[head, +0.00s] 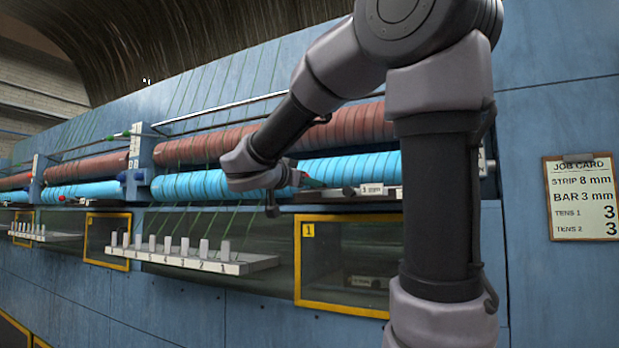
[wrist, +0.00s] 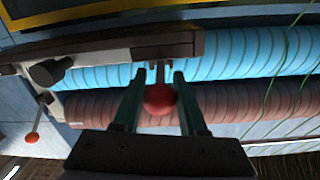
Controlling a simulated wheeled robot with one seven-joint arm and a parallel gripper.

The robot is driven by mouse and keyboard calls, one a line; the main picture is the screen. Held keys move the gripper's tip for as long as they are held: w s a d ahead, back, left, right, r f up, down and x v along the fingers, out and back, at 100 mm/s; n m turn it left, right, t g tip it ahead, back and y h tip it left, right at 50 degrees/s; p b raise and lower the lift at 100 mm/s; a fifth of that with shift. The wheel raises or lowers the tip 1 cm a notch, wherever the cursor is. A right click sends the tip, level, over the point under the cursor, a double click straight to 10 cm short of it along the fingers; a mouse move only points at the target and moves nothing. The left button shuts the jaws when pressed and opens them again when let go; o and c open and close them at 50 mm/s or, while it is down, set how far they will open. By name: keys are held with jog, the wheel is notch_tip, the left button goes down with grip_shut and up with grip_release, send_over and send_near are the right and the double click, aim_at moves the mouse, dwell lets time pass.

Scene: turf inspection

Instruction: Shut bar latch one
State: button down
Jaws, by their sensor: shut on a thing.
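In the wrist view a red ball knob (wrist: 160,98) sits between the two fingers of my gripper (wrist: 160,90), which is shut on it. The knob is by a short metal fitting (wrist: 158,70) at the end of a grey bar housing (wrist: 120,45). I take this to be bar latch one; its exact angle is hard to tell. In the head view my gripper (head: 300,177) is small and partly hidden by the wrist, at the blue roller above the yellow-framed window marked 1 (head: 309,230).
A second red-knobbed lever (wrist: 32,137) and a dark knob (wrist: 47,73) stand at the left in the wrist view. Blue (head: 200,186) and red (head: 210,147) rollers run along the machine. A white-pegged shelf (head: 200,262) juts out below. A job card (head: 582,197) hangs at right.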

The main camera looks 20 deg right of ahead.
jog(key=shift+d+f, duration=0.15)
jog(key=shift+f, duration=0.1)
jog(key=c, duration=0.5)
grip_release()
jog(key=shift+s, duration=0.1)
jog(key=shift+r, duration=0.1)
jog(key=shift+s+a, duration=0.15)
jog(key=shift+a, duration=0.15)
jog(key=v, duration=1)
jog(key=shift+s+r, duration=0.1)
